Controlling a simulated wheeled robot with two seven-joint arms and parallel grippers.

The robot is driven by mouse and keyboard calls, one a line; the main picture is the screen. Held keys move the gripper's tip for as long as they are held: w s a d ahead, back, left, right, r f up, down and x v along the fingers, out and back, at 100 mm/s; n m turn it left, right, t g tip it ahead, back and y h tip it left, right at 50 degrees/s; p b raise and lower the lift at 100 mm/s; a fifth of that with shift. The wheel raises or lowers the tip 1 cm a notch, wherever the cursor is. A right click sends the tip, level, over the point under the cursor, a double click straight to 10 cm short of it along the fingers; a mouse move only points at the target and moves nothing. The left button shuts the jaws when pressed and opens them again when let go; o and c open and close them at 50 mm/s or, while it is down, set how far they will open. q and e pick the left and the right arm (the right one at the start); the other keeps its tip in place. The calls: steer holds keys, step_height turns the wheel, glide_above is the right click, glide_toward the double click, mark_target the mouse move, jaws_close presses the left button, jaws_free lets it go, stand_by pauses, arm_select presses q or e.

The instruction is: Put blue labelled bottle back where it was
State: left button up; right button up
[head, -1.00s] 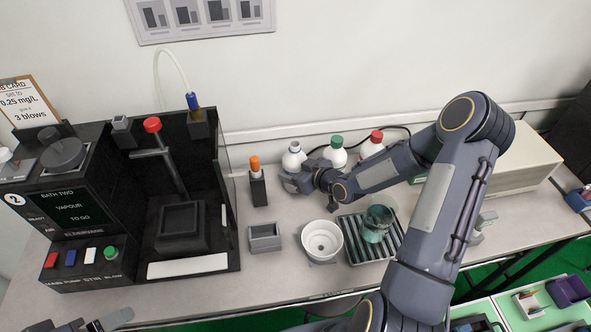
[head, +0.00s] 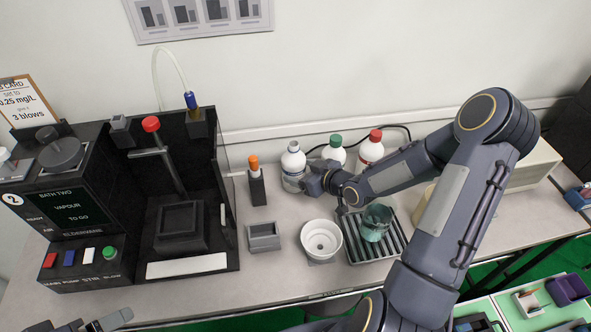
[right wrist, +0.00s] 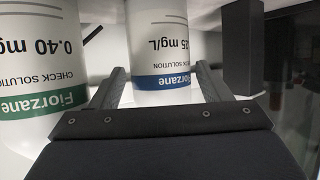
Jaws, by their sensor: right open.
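The blue labelled bottle (head: 293,161), white with a white cap, stands upright at the back of the bench. In the right wrist view the bottle (right wrist: 160,45) appears upside down, with its blue band between and beyond my fingertips. My right gripper (head: 309,183) is open, just in front and to the right of the bottle's lower part; contact cannot be told. It also shows in the right wrist view (right wrist: 160,82). My left gripper (head: 95,326) is only partly in view at the bottom left, and its jaw opening is unclear.
A green-capped bottle (head: 334,150) and a red-capped bottle (head: 371,149) stand to the right. An orange-topped item in a dark holder (head: 256,188) stands to the left. A white bowl (head: 321,240), small grey box (head: 264,237) and rack (head: 397,245) with a glass jar lie in front.

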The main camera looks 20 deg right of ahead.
mark_target(302, 172)
steer(key=shift+v, duration=2)
